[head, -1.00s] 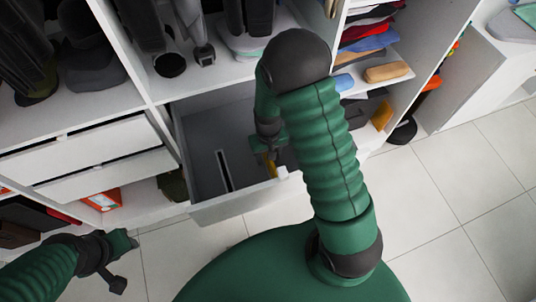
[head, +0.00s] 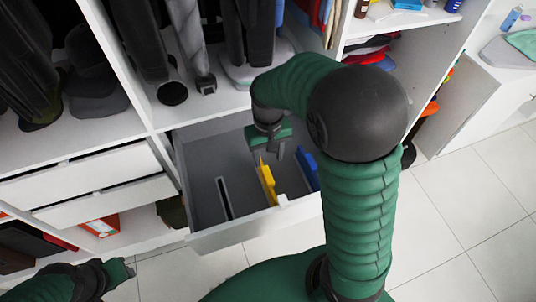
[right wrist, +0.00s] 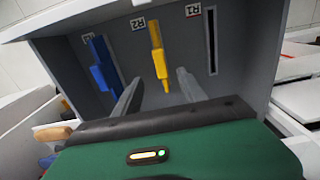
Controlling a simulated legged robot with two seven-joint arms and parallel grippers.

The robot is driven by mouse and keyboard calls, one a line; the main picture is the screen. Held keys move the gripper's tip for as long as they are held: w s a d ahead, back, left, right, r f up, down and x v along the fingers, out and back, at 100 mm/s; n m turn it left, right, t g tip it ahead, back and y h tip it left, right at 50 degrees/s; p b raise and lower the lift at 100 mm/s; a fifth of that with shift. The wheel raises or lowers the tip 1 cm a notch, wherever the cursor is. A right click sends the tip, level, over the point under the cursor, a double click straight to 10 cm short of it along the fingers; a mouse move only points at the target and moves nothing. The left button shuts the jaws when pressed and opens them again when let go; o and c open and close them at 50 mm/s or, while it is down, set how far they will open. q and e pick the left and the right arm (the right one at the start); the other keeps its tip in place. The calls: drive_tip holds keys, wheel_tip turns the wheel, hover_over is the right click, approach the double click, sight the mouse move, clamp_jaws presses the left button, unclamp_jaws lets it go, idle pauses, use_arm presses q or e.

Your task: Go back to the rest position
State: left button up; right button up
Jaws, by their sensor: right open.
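My right gripper (head: 270,155) is open and empty above the pulled-out grey drawer (head: 205,145). In the right wrist view its two fingers (right wrist: 159,78) are spread apart. A yellow piece (head: 267,182) stands in the drawer just below the gripper, apart from the fingers as far as I can tell. It also shows in the right wrist view (right wrist: 158,58), at the slot marked R2. A blue piece (head: 307,168) stands to its right; it also shows in the right wrist view (right wrist: 101,65). My left gripper (head: 120,271) is low at the left, partly visible.
The wardrobe's dark clothes (head: 250,35) hang above the drawer. An empty dark slot (head: 224,198) is in the drawer's left part. Closed white drawers (head: 75,165) lie to the left. The tiled floor (head: 460,215) at the right is clear.

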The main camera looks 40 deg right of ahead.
idle(0.3)
drive_tip(key=s+a+f+n+t, duration=0.2)
drive_tip(key=s+a+n, duration=0.1)
drive_tip(key=s+a, duration=0.3)
drive_tip(key=shift+a+f+t, duration=0.3)
drive_tip(key=shift+a, duration=0.55)
drive_tip(key=shift+s+r, duration=0.1)
drive_tip(key=shift+s, duration=0.15)
